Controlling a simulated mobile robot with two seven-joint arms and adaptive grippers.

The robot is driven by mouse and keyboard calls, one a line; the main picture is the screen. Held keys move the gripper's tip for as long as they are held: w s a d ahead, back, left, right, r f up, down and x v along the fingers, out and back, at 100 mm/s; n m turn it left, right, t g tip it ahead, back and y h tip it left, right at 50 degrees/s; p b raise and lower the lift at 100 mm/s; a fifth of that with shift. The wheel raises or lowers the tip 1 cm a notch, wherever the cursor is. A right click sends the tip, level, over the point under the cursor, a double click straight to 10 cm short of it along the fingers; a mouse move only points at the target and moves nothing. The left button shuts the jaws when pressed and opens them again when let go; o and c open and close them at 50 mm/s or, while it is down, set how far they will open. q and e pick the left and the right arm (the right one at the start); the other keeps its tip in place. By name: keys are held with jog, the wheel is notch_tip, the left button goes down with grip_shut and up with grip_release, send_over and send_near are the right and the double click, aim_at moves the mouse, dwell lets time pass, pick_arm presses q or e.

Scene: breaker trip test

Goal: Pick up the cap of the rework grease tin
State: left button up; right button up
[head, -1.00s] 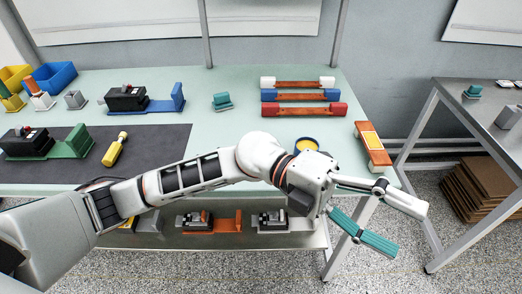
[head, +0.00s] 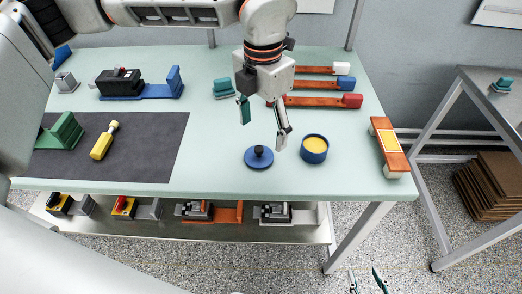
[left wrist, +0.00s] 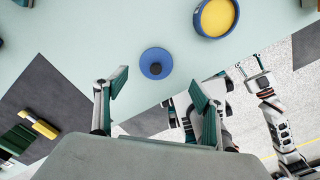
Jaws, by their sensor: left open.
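The cap, a flat blue disc with a black knob (head: 259,164), lies knob up on the pale green bench top near its front edge. It also shows in the left wrist view (left wrist: 156,54), ahead of the fingertips and between their lines. The blue tin (head: 314,157) stands open to the right of the cap, with yellow grease inside; it also shows in the left wrist view (left wrist: 201,30). My left gripper (head: 263,126) is open and empty, pointing down above and behind the cap, apart from it. My right gripper (head: 367,281) is open and empty at the bottom edge.
An orange block with a yellow label (head: 390,143) is at the bench's right end. Orange bars with coloured ends (head: 325,102) lie behind the tin. A dark mat (head: 150,150) with a yellow tool (head: 103,143) is left. The bench around the cap is clear.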

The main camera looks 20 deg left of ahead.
aim_at(259, 148)
pick_arm(q)
jog(key=shift+a+f, duration=0.15)
jog(key=shift+f, duration=0.75)
jog(key=shift+a+f, duration=0.1)
jog(key=shift+f, duration=0.8)
jog(key=f, duration=0.4)
jog(key=shift+a, duration=0.2)
pick_arm(e)
jog(key=shift+s+d+f, duration=0.1)
jog(key=shift+s+f, duration=0.25)
jog(key=shift+f, duration=0.1)
pick_arm(q)
jog(key=c, duration=1)
pick_arm(e)
jog(key=shift+w+r, duration=0.2)
jog(key=shift+w, duration=0.05)
pick_arm(q)
jog(key=shift+c, duration=0.3)
jog(key=shift+r, duration=0.1)
